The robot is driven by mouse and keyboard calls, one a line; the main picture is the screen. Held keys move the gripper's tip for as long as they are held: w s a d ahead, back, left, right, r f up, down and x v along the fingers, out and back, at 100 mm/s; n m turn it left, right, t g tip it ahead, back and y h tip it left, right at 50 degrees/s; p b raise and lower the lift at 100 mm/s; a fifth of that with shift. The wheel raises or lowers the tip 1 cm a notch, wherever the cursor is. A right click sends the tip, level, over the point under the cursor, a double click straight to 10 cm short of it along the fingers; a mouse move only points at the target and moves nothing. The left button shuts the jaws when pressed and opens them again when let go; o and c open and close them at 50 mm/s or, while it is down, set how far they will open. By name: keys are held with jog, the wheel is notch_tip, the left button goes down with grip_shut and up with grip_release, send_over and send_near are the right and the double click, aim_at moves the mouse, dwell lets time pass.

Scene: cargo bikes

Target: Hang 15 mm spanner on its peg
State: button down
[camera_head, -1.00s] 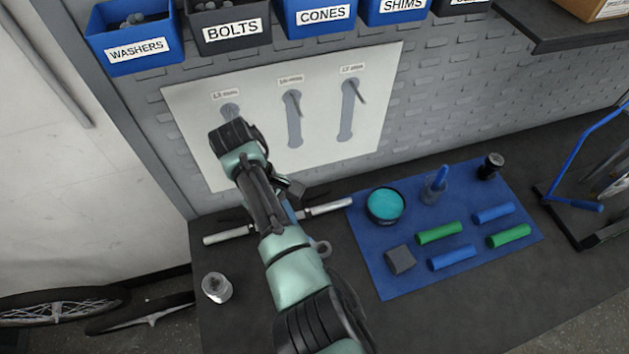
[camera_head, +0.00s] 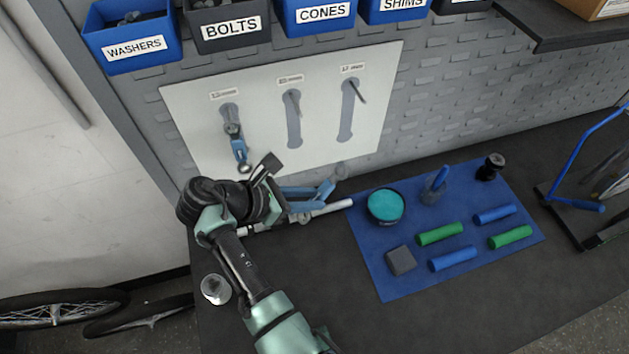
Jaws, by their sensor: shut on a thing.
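My gripper (camera_head: 284,192) is low in front of the white shadow board (camera_head: 375,110), shut on a blue-handled spanner (camera_head: 308,192). The spanner points right, with a grey end near the board's lower edge. My gripper hides part of it, and no size mark is readable. The board has three labelled outlines with pegs. A spanner with a blue lower part (camera_head: 235,140) hangs at the left outline. The middle outline (camera_head: 294,125) and right outline (camera_head: 347,115) are bare, each with a peg at the top. The middle label is blurred. The held spanner is below and right of the middle peg (camera_head: 293,99).
Labelled bins, including washers (camera_head: 135,48) and bolts (camera_head: 230,30), hang above the board. A silver bar (camera_head: 330,208) lies on the bench behind my gripper. A blue mat (camera_head: 390,280) with grips and a teal-topped tin (camera_head: 385,205) lies right.

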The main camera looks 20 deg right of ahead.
jog(key=n+t, duration=0.1)
jog(key=d+r+n+t, duration=0.1)
jog(key=n+t, duration=0.2)
jog(key=t, duration=0.1)
jog(key=shift+s+d+r+n, duration=0.1)
jog(key=shift+d+r+n, duration=0.2)
jog(key=shift+r, duration=0.05)
jog(key=n+t, duration=0.1)
jog(key=r+n+t, duration=0.1)
jog(key=t, duration=0.1)
jog(key=n+t+y, duration=0.1)
jog(key=shift+d+r, duration=0.35)
jog(key=n+t+y, duration=0.1)
jog(key=r+n+t+y, duration=0.1)
jog(key=t, duration=0.1)
jog(key=shift+s+r+n+b, duration=0.15)
jog(key=shift+r+n+b, duration=0.15)
jog(key=shift+n, duration=0.1)
jog(key=shift+s+a+r+n+t+y, duration=0.15)
jog(key=shift+r+n+t+y, duration=0.15)
jog(key=shift+t, duration=0.2)
jog(key=shift+a+r+n+t+y, duration=0.15)
jog(key=shift+n+t+y, duration=0.15)
jog(key=shift+t, duration=0.2)
jog(key=w+n+t+y+b, duration=0.1)
jog(key=w+b, duration=0.3)
jog(key=w, duration=0.4)
jog(key=shift+w+a+f+y, duration=0.3)
jog(key=shift+w+a, duration=0.1)
jog(key=shift+a, duration=0.05)
